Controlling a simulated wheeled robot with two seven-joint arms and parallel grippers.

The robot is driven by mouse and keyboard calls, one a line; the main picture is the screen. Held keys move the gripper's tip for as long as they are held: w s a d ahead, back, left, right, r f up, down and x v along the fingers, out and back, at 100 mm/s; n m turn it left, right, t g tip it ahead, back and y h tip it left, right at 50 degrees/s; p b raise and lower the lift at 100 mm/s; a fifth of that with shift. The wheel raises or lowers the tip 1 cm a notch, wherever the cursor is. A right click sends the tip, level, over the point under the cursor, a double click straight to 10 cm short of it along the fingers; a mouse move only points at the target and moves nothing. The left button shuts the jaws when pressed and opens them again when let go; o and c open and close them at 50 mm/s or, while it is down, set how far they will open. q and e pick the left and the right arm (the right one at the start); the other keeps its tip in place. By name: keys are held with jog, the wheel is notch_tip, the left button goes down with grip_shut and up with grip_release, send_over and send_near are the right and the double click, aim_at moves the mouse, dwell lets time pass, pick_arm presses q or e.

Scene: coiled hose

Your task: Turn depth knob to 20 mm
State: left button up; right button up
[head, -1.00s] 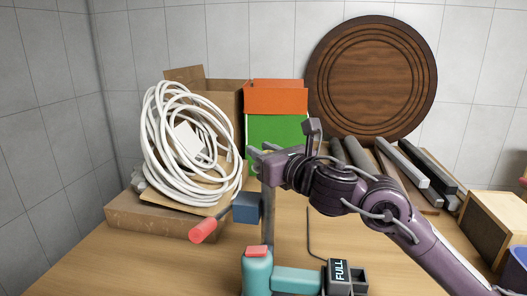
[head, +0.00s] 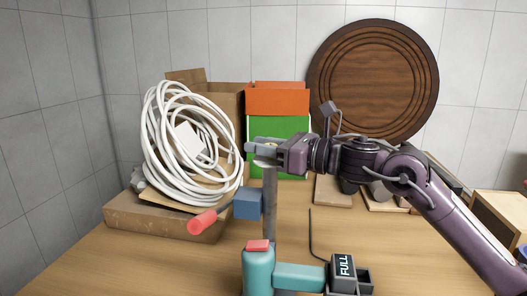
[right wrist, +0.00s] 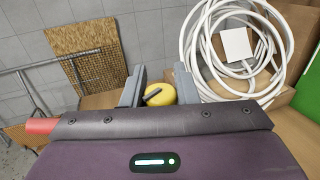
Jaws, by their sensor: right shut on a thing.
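The depth knob shows in the right wrist view as a round yellow knob (right wrist: 161,93) with a dark pointer on it. My right gripper (right wrist: 160,90) has a grey finger on each side of it and is shut on it. In the head view the right gripper (head: 262,148) is at the top of an upright grey post (head: 269,190), where the fingers mostly hide the knob. The post carries a blue block (head: 248,204) with a red-ended handle (head: 201,222), above a teal body (head: 257,270). I cannot read any depth scale. My left gripper is not in view.
A coiled white hose (head: 165,150) leans on a cardboard box (head: 150,218) at left. Orange and green boxes (head: 277,98) and a round wooden board (head: 372,80) stand behind. A dark box marked FULL (head: 344,266) is at the front. The table's left front is clear.

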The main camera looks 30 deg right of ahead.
jog(key=shift+r+n+g+y+p, duration=0.3)
jog(key=shift+n+g+y+p, duration=0.15)
jog(key=shift+n+g+y, duration=0.6)
jog(key=n+g+y+p, duration=0.2)
jog(key=g+p, duration=0.1)
jog(key=n+g+y+p, duration=0.1)
jog(key=n+g, duration=0.1)
jog(key=shift+s+a+r+g+y+p, duration=0.15)
jog(key=shift+s+a+g+y+p, duration=0.1)
jog(key=shift+s+y+p, duration=0.1)
jog(key=n+g+y+p, duration=0.1)
jog(key=n+g, duration=0.1)
jog(key=shift+s+g, duration=0.15)
jog(key=shift+g, duration=0.25)
jog(key=shift+s+f+n+g, duration=0.1)
jog(key=shift+f+n+g, duration=0.15)
jog(key=shift+n+g, duration=0.8)
jog(key=shift+s+a+f+n+g+b, duration=0.1)
jog(key=shift+n+g+b, duration=0.25)
jog(key=shift+g, duration=0.55)
jog(key=shift+s+f+n+g+b, duration=0.1)
jog(key=shift+n+g, duration=0.35)
jog(key=shift+g, duration=0.4)
jog(key=shift+s+n+g, duration=0.1)
jog(key=shift+n+g, duration=0.2)
jog(key=shift+g, duration=0.3)
jog(key=o, duration=1)
jog(key=shift+c, duration=0.2)
